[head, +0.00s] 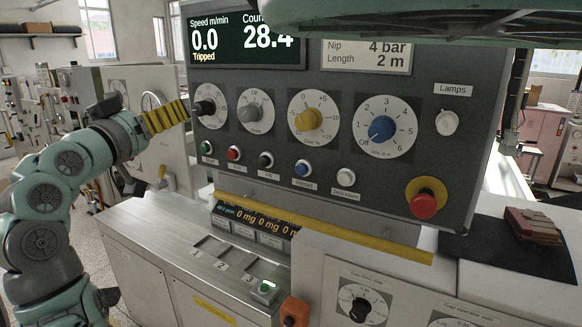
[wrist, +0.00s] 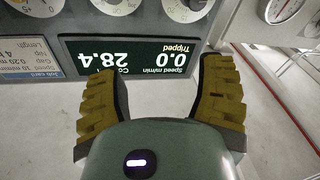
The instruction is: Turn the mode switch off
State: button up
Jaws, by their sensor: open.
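The mode switch (head: 255,112) appears to be the grey knob on a round white dial marked Off at the top, second from the left on the panel; its small lower label is hard to read. The knob's pointer direction is not clear to me. My gripper (head: 186,109), with yellow ribbed fingers, is left of the leftmost dial, which has a black knob (head: 206,107). In the wrist view my gripper (wrist: 158,66) is open and empty, its fingers wide apart before the upside-down display. Dials there are cut off at the top edge.
A yellow knob (head: 309,119) and a blue knob (head: 382,128) are to the right. Several push buttons run below. A red emergency button (head: 424,205) is at the lower right. The display (head: 245,38) reads Tripped. A yellow bar (head: 320,228) runs along the panel's bottom.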

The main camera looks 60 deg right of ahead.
aim_at(243, 115)
jog(key=s+d+f+m+g+y, duration=0.1)
jog(key=s+d+f+m+g, duration=0.15)
jog(key=s+g, duration=0.2)
jog(key=shift+m+t, duration=0.35)
jog(key=shift+m, duration=0.1)
jog(key=d+p, duration=0.2)
jog(key=d, duration=0.2)
jog(key=d+p, duration=0.3)
jog(key=d, duration=0.2)
jog(key=d+p, duration=0.2)
jog(key=d, duration=0.2)
jog(key=shift+w+d+r+p, duration=0.2)
jog(key=shift+w+d+p, duration=0.05)
jog(key=shift+d+p, duration=0.1)
jog(key=shift+d+f+p, duration=0.1)
jog(key=shift+d+p, duration=0.2)
jog(key=shift+d, duration=0.45)
jog(key=shift+c, duration=0.2)
jog(key=shift+w+a, duration=0.1)
jog(key=shift+w, duration=0.05)
grip_shut()
